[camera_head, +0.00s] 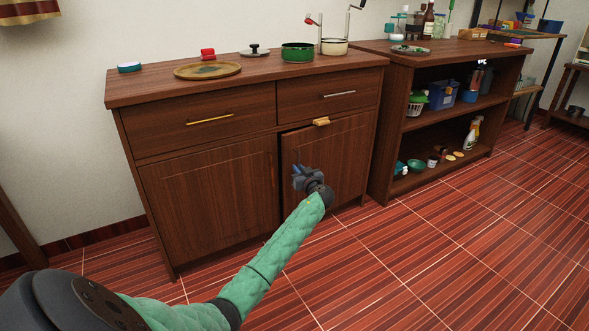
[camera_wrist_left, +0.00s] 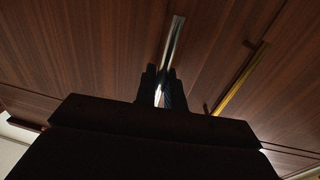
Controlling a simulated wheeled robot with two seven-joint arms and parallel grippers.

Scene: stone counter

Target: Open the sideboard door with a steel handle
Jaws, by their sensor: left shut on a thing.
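The brown wooden sideboard (camera_head: 205,135) stands against the wall, with two drawers above two doors. My left gripper (camera_head: 298,178) is in front of the right door (camera_head: 345,150). In the left wrist view, a shiny steel handle (camera_wrist_left: 174,42) runs up from between the fingers of my left gripper (camera_wrist_left: 160,80), which is shut on it. A dark gap shows between the two doors at the right door's left edge. In the head view the gripper hides most of this handle. My right gripper is not in view.
A brass-coloured handle (camera_wrist_left: 243,78) is beside the steel one in the wrist view. A tan block (camera_head: 321,121) sits at the right door's top edge. An open shelf unit (camera_head: 405,75) stands close on the right. The tiled floor (camera_head: 400,260) in front is clear.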

